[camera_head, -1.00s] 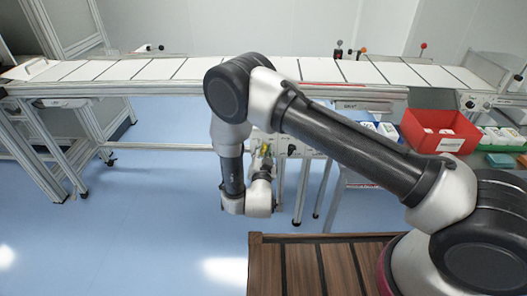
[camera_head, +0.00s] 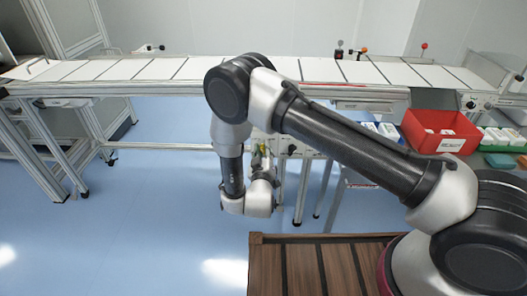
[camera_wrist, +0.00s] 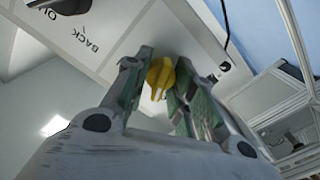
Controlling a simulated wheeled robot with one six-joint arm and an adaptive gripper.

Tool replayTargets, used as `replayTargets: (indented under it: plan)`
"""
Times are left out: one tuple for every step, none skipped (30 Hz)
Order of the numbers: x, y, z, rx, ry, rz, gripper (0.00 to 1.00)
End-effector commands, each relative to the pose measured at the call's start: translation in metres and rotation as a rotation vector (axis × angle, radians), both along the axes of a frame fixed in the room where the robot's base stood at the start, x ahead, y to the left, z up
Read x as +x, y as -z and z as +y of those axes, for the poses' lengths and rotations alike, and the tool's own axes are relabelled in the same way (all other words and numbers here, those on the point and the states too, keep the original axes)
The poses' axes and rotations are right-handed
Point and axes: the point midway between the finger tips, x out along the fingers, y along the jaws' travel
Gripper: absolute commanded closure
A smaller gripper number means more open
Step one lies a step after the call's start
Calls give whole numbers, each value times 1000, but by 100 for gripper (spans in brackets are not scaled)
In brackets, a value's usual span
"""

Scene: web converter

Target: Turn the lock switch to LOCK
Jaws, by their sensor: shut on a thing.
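The lock switch is a yellow knob (camera_wrist: 160,77) on a pale panel (camera_wrist: 118,22) in the wrist view. My gripper (camera_wrist: 157,68) has its two green-padded fingers on either side of the knob and is shut on it. Lettering for LOCK is not readable; the word BACK is printed on the panel to the left. In the head view my gripper (camera_head: 263,158) is at the front of the conveyor, partly hidden by my wrist, with a bit of yellow between its fingers.
A black knob (camera_wrist: 68,4) sits on the same panel at the wrist view's upper left. The conveyor (camera_head: 150,69) runs across the back. A red bin (camera_head: 424,141) and white boxes (camera_head: 384,130) stand at right. The blue floor (camera_head: 150,215) is clear at left.

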Motion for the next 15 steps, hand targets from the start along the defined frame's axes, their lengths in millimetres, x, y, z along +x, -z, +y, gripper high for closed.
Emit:
replayTargets:
  plan:
    - [-1,0,0,-37,-1,2,99]
    - [-1,0,0,-61,-1,3,99]
    - [-1,0,0,-92,-1,4,99]
    - [-1,0,0,-113,-1,4,99]
    - [-1,0,1,-133,-1,5,99]
    - [-1,1,1,-159,-1,6,99]
    - [-1,1,1,-177,-1,7,99]
    - [-1,1,1,-193,-1,7,99]
    - [-1,1,1,-215,-1,8,99]
    - [-1,1,1,-229,-1,8,99]
    - [-1,1,1,-243,-1,9,99]
    - [-1,1,1,-258,-1,9,99]
    - [-1,1,1,-269,-1,10,99]
    - [-1,1,1,-278,-1,10,99]
    - [-1,1,1,-290,-1,11,99]
